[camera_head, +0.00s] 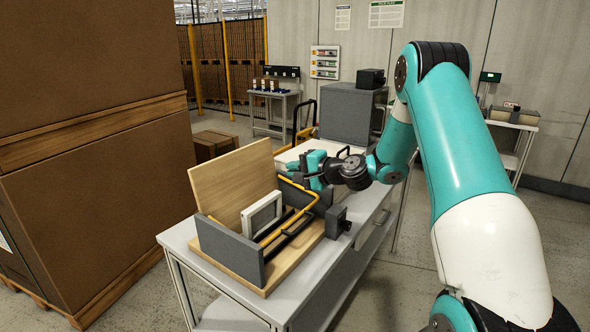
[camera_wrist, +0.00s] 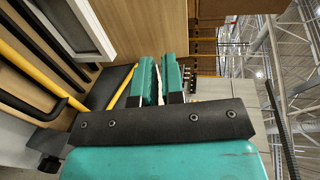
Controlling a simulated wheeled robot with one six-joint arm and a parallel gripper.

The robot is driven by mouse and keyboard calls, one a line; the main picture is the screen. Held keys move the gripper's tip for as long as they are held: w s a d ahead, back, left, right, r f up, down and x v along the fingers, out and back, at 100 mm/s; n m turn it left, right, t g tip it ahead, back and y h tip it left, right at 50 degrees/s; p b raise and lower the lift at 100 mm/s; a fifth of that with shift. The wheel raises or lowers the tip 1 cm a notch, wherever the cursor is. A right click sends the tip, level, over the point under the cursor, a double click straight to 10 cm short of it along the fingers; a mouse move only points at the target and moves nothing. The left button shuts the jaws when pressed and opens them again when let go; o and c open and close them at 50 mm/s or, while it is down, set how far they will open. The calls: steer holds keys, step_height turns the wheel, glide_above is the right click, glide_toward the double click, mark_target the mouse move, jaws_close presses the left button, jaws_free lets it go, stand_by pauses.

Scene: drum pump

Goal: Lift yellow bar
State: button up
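The yellow bar (camera_head: 303,216) is a thin bent rod on a grey and wooden fixture on the bench. It rests low over the fixture, beside a white-framed panel. In the wrist view, a long yellow length (camera_wrist: 42,78) runs at the left, and a short piece (camera_wrist: 121,88) ends close to the left finger. My gripper (camera_head: 298,165) is teal and sits just above the bar's far end, fingers pointing left in the head view. In the wrist view, a narrow gap shows between its fingers (camera_wrist: 160,82), with nothing visible in it. Contact with the bar cannot be told.
An upright wooden board (camera_head: 228,186) and the white-framed panel (camera_head: 262,217) stand close to the bar. Black rods (camera_head: 290,235) lie alongside it. A small dark block (camera_head: 338,222) is at the fixture's right. Large brown boxes (camera_head: 90,170) fill the left side.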

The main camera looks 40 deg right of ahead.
steer(key=o, duration=0.4)
steer(key=shift+o, duration=0.2)
steer(key=b+v, duration=0.3)
steer(key=v, duration=1.4)
steer(key=shift+s+b, duration=0.2)
steer(key=shift+b, duration=0.2)
steer(key=b, duration=1.5)
glide_toward(302, 227)
steer(key=x, duration=0.5)
steer(key=p+x, duration=0.1)
steer(key=x, duration=0.4)
steer(key=shift+w+d+f, duration=0.15)
steer(key=shift+w+f, duration=0.1)
